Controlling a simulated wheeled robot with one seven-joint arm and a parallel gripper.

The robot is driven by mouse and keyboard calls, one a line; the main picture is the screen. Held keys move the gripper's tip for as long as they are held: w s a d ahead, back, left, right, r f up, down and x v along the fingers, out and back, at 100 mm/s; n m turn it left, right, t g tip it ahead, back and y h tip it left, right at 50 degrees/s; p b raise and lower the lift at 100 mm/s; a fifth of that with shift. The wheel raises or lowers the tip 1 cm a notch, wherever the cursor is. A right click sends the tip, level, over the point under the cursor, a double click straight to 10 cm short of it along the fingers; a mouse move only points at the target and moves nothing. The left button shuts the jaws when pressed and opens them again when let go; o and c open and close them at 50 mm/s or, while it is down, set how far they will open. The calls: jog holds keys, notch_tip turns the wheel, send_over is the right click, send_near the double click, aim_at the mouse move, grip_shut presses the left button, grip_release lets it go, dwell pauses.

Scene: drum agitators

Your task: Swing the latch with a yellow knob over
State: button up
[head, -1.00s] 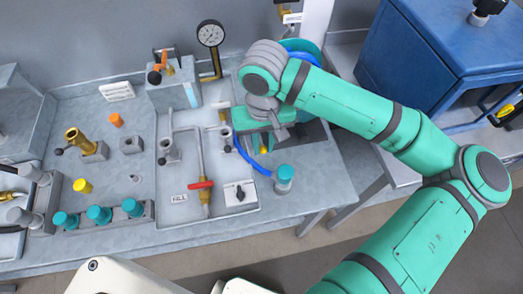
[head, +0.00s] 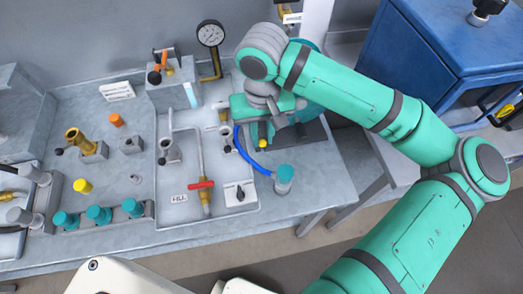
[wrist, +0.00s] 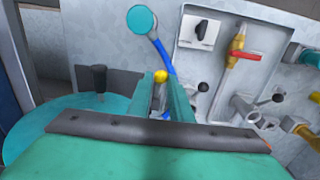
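The yellow knob (head: 262,143) sits at the right of the bench, just below my gripper (head: 264,132) in the head view. In the wrist view the yellow knob (wrist: 160,76) is at the top of a grey lever (wrist: 159,96), between the two teal fingers of my gripper (wrist: 161,88). One finger is on each side of it, with little or no gap visible. I cannot tell whether the fingers press on it. The lever's lower end and the latch's base are hidden by my gripper.
A blue hose (head: 248,158) runs close by to a post with a teal cap (head: 285,173). A black-knobbed handle (wrist: 99,80) stands beside my gripper. A red-handled valve (head: 201,185) and black switch (head: 239,193) lie to the left. A blue cabinet (head: 430,45) stands at the right.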

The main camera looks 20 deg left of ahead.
jog(key=o, duration=0.4)
notch_tip(320, 180, up, 9)
dwell(0.9)
dwell(0.4)
